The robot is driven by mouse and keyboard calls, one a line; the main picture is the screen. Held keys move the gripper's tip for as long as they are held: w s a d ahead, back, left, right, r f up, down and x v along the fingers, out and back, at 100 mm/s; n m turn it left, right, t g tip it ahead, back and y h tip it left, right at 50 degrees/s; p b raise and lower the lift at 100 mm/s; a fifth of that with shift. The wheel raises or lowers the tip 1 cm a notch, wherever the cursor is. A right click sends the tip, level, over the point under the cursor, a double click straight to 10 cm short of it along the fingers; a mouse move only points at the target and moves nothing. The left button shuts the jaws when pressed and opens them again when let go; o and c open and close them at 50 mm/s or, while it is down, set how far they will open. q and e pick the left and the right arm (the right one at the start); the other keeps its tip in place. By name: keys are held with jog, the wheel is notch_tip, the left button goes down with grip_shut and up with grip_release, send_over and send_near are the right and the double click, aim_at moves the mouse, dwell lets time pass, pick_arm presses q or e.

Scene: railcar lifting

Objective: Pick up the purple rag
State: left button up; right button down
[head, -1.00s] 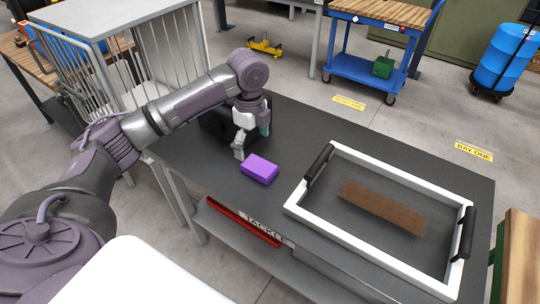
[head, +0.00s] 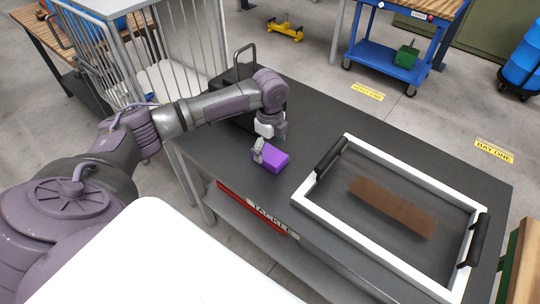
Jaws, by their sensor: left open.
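The purple rag (head: 274,158) is a small folded block lying on the dark table top (head: 330,110), left of the white-framed tray (head: 352,234). My left gripper (head: 267,150) is right at the rag, pointing down, with one finger over its left end and the other near its far side. It is open, and I cannot tell whether the fingers touch the rag. The gripper hides part of the rag's far left side. My right gripper is not in view.
A brown wooden board (head: 392,206) lies inside the tray, which has black handles. A black case (head: 236,92) stands behind my left arm. A wire cage trolley (head: 185,50) stands at the back left. The table between case and tray is clear.

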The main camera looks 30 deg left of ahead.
aim_at(270, 154)
pick_arm(q)
notch_tip(270, 154, down, 3)
jog(key=shift+w+f, duration=0.1)
jog(key=shift+f, duration=0.05)
jog(key=shift+c, duration=0.2)
jog(key=shift+c, duration=1.2)
jog(key=c, duration=0.9)
jog(key=shift+c, duration=0.2)
